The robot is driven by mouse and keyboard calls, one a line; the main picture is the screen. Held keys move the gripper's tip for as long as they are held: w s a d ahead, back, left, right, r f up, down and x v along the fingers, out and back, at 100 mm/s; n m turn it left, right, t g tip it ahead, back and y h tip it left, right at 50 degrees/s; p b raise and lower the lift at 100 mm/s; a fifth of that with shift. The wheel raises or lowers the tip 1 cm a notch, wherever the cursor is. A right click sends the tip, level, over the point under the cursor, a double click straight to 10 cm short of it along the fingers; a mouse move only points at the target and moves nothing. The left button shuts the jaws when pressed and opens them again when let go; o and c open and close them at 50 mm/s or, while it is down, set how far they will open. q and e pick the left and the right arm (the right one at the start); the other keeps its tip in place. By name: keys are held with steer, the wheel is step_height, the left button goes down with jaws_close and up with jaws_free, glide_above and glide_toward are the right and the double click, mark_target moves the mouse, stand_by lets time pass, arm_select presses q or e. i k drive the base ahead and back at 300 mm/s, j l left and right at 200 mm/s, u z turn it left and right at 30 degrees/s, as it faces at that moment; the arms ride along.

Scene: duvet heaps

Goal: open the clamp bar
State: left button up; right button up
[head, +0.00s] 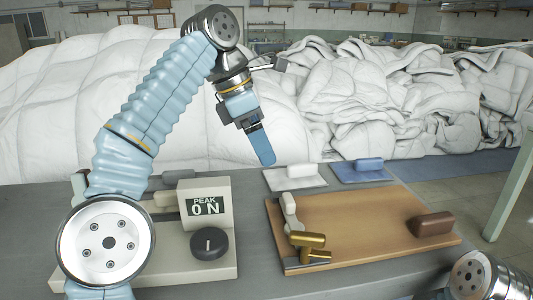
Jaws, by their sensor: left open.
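A wooden board (365,222) lies on the grey table at right of centre. At its left end is a clamp fitting with a pale upright lever (290,210), a brass-coloured cylindrical bar (307,240) and a dark metal base. Which of these parts is the clamp bar, I cannot tell for certain. My left gripper (260,146) is open and empty, pointing down above the table's back edge. It is apart from the clamp, above and to the left of it. Its blue finger shows; the other is mostly hidden. My right gripper is out of view.
A pale force gauge box (206,203) reading "PEAK 0 N", with a black knob (209,243), stands left of the board. A brown block (433,223) sits at the board's right end. White duvet heaps fill the back.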

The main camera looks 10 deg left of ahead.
mark_target(292, 214)
steer(key=k, duration=1.35)
